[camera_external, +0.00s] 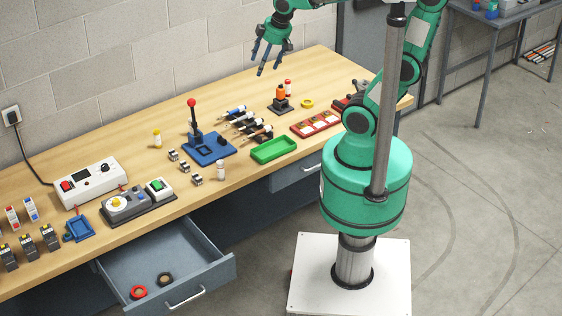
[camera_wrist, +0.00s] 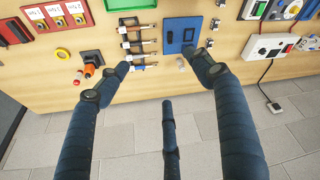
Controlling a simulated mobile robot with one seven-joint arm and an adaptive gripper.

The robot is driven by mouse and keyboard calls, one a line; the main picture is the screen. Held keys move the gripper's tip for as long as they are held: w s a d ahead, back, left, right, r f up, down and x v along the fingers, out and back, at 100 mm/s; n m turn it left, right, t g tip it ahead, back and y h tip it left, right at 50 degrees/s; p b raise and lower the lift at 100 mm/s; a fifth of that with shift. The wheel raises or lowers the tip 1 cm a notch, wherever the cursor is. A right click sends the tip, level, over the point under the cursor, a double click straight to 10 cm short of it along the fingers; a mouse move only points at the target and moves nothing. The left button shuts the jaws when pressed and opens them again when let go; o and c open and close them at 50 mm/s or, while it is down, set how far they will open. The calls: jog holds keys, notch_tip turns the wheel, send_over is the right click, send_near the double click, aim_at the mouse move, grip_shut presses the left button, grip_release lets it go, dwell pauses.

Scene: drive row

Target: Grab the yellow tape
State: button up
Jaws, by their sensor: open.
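The yellow tape (camera_external: 307,104) is a small yellow ring lying flat on the wooden workbench, right of the orange-topped dark stand. My gripper (camera_external: 267,58) is open and empty, in the air above the rear of the bench near the wall, up and left of the tape. In the wrist view its dark fingers (camera_wrist: 158,62) are spread apart, and the tape lies outside them to the left.
An orange-topped stand (camera_external: 281,100) and a red-and-white bottle (camera_external: 288,88) stand close to the tape. Red boxes (camera_external: 316,123), a green tray (camera_external: 273,150) and a blue lever fixture (camera_external: 208,148) are nearby. An open drawer (camera_external: 165,262) holds red and black rings.

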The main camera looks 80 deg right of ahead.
jog(key=w+d+f+g, duration=0.1)
jog(key=d+f, duration=0.4)
jog(key=d, duration=0.6)
jog(key=m+g+y, duration=0.1)
jog(key=m+g, duration=0.1)
jog(key=g, duration=0.1)
send_over(309, 102)
notch_tip(309, 102, down, 20)
jog(key=shift+a+f+p, duration=0.15)
jog(key=shift+p, duration=0.2)
notch_tip(309, 102, down, 7)
jog(key=shift+f+b, duration=0.1)
jog(key=shift+b, duration=0.5)
jog(key=shift+f, duration=0.7)
